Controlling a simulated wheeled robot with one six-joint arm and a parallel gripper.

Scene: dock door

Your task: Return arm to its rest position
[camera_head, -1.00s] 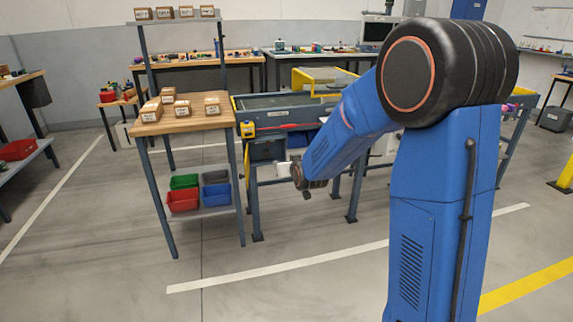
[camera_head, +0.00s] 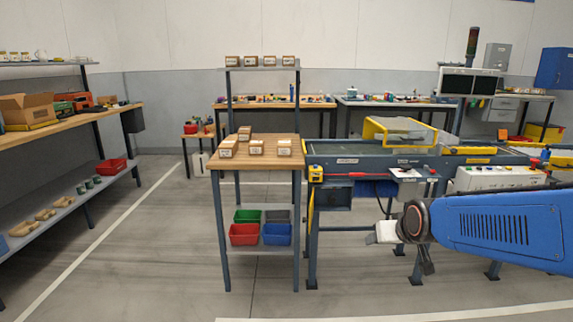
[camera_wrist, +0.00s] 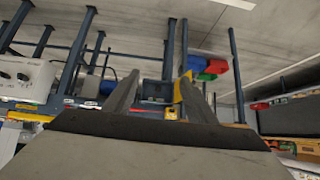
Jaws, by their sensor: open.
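My arm comes in from the right of the head view as a blue link, with its dark wrist joint in front of the grey conveyor bench (camera_head: 345,160). My gripper (camera_wrist: 159,80) shows in the wrist view with its two fingers apart and nothing held between them. In the head view the end of the arm is low and small, and its fingers are hard to make out. The wrist view is roughly upside down, with the floor at the top and the bench's legs and edge beyond the fingers.
A wooden-topped stand (camera_head: 270,158) left of the bench carries several small boxes. Below are a red bin (camera_head: 243,235), blue bin (camera_head: 277,235) and green bin (camera_head: 247,216). A loaded shelf (camera_head: 75,129) stands at far left. Open floor lies between it and the stand.

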